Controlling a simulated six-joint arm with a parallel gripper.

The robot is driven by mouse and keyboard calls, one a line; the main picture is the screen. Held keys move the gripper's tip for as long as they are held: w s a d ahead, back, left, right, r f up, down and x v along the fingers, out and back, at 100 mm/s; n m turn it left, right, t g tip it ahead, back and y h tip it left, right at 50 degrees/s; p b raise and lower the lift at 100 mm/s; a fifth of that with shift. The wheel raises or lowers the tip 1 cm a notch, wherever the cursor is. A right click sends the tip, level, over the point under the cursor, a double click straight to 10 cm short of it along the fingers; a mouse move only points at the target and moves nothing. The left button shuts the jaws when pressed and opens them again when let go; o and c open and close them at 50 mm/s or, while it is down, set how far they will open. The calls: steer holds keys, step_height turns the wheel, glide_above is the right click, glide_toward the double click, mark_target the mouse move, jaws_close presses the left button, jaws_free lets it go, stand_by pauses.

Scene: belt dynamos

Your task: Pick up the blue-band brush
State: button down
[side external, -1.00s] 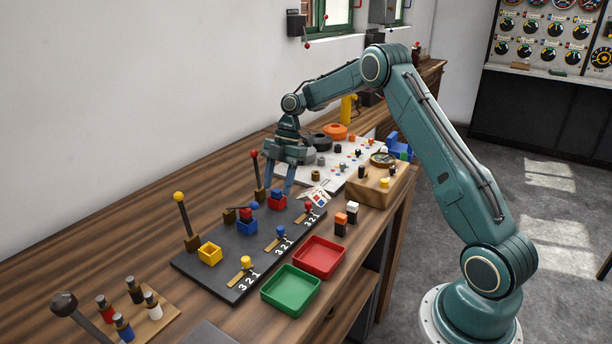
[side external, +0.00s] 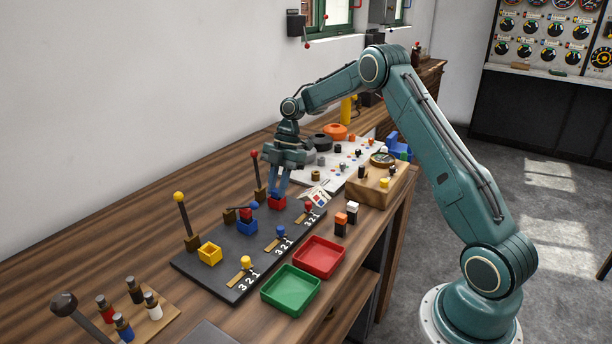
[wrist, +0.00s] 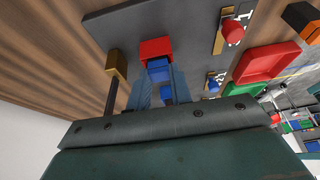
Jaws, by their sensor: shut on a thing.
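My gripper (side external: 279,191) points down over the red holder (side external: 277,202) on the dark panel (side external: 190,264). Its fingers are shut on a small blue piece, which I take to be the blue-band brush (wrist: 158,70). In the wrist view the brush sits between the fingertips, right at the red holder (wrist: 157,47). I cannot tell whether its lower end is inside the holder. In the side view the fingers hide the brush. The blue holder (side external: 247,228) stands nearer the camera with a red piece (side external: 246,214) at its top.
A yellow holder (side external: 209,253) and a red-knobbed lever (side external: 256,172) stand nearby, the lever close to my gripper. A red tray (side external: 319,258) and a green tray (side external: 291,290) lie at the table's front. A small rack (side external: 150,326) holds several pieces at the lower left.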

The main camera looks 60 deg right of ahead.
steer(key=shift+r, duration=0.15)
step_height(320, 180, up, 10)
steer(key=shift+f, duration=0.2)
stand_by(0.7)
steer(key=shift+s+r, duration=0.1)
stand_by(0.6)
steer(key=s+a+r, duration=0.4)
steer(key=s+a, duration=0.1)
steer(key=s, duration=0.4)
steer(key=s+a+r, duration=0.4)
steer(key=s+a, duration=0.1)
steer(key=s, duration=0.5)
steer(key=shift+r, duration=0.25)
